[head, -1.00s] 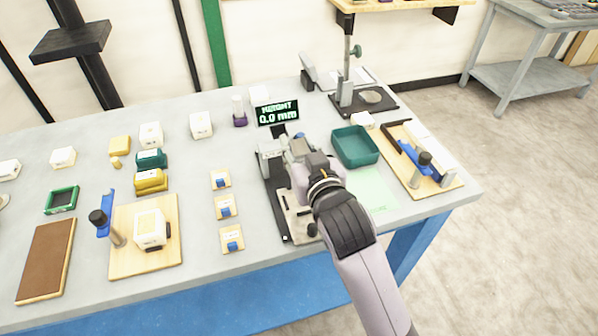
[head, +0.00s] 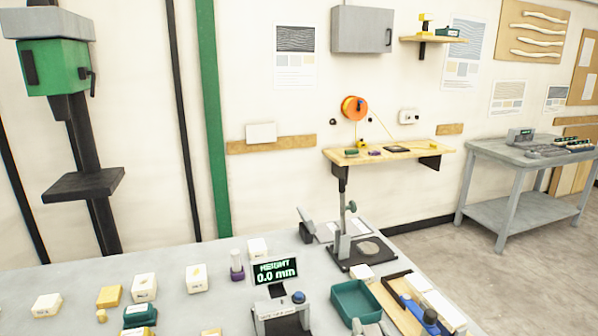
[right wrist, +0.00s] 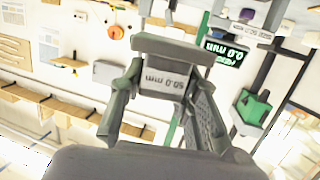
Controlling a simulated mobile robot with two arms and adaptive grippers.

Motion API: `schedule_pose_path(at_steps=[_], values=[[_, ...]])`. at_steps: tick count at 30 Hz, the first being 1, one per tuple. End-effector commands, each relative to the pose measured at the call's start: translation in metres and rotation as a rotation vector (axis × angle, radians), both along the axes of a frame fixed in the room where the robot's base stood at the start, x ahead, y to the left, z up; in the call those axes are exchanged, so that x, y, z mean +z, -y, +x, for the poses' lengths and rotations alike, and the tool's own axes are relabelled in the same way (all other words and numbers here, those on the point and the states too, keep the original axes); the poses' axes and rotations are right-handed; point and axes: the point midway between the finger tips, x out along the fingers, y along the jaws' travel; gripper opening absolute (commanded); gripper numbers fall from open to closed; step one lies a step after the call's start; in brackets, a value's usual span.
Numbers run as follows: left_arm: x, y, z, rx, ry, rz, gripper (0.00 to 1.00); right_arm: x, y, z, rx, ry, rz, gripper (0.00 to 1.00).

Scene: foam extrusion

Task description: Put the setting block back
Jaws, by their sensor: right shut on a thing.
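The setting block (right wrist: 165,77), a grey block with a light label reading 50.0 mm upside down, is in the right wrist view. My right gripper (right wrist: 163,92) is shut on it, one finger on each side, and holds it up clear of any surface that I can make out. The height gauge (head: 280,318) stands at the bottom of the head view, partly cut off, and its display (head: 275,271) reads 0.0 mm. The same display shows upside down in the right wrist view (right wrist: 226,52). My left gripper is not in view.
A green tray (head: 357,302) stands right of the gauge, beside a wooden board (head: 395,308) with tools. A dark stand (head: 362,254) is behind them. Several pale blocks (head: 144,287) are on the left. The table's front is out of view.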

Motion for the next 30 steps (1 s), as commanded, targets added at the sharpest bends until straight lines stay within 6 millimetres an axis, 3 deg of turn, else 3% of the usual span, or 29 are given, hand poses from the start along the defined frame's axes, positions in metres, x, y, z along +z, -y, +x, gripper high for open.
schedule_pose_path(at_steps=[3, 9, 30], values=[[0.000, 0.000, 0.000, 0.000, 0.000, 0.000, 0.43, -0.013, 0.032, -0.021, -0.051, -0.002, -0.001, 0.00], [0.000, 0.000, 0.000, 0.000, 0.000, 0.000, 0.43, -0.020, 0.058, -0.039, -0.091, 0.003, 0.001, 0.00], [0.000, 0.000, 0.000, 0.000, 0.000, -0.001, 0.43, -0.019, 0.057, -0.039, -0.090, 0.005, 0.002, 0.00]])
